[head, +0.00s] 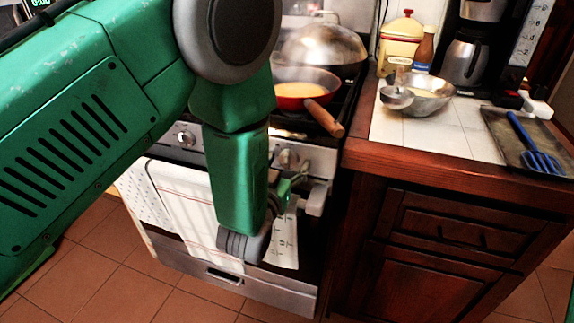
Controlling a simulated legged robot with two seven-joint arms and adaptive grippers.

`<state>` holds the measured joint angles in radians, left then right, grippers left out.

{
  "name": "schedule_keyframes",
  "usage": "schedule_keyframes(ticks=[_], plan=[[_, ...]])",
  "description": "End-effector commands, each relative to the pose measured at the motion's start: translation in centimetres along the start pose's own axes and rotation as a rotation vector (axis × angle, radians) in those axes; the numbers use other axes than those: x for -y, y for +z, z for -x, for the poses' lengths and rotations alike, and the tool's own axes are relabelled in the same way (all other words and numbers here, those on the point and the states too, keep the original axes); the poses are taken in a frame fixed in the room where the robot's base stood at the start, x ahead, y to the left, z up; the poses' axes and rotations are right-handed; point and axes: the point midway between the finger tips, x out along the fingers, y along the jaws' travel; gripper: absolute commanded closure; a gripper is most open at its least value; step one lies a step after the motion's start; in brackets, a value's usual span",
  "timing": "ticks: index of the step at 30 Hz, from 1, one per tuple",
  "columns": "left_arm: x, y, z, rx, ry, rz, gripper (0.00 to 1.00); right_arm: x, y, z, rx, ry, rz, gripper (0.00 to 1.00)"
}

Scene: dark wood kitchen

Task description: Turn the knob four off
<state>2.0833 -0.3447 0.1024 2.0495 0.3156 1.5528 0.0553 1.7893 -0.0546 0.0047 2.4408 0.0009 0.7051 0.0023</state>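The stove's front panel (316,162) faces me, with a knob (185,138) at its left and another knob (288,158) to the right of my green forearm. Other knobs, if any, are hidden behind my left arm, and I cannot tell which one is number four. My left gripper (298,190) is just below and in front of the right-hand visible knob. Its fingers are small and partly hidden by my arm, so contact and opening are unclear. My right gripper is out of view.
A red pan (300,104) with yellow food sits on the stove, its wooden handle (325,118) jutting over the front. Towels (185,205) hang on the oven front. The counter at right holds a metal bowl (428,98) and a tray (505,135) with a blue spatula (535,150).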

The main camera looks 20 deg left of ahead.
Motion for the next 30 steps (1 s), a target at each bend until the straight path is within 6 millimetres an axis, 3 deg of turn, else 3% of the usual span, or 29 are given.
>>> schedule_keyframes(ticks=[8,21,30], plan=[[0.0,0.2,0.7,0.006,-0.001,0.000,0.39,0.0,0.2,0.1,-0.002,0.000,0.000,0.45],[-0.1,0.3,9.1,0.008,0.001,-0.002,0.39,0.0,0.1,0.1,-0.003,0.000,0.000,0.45],[-0.1,0.2,11.8,0.003,0.000,0.000,0.39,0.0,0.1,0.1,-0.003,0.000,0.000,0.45]])
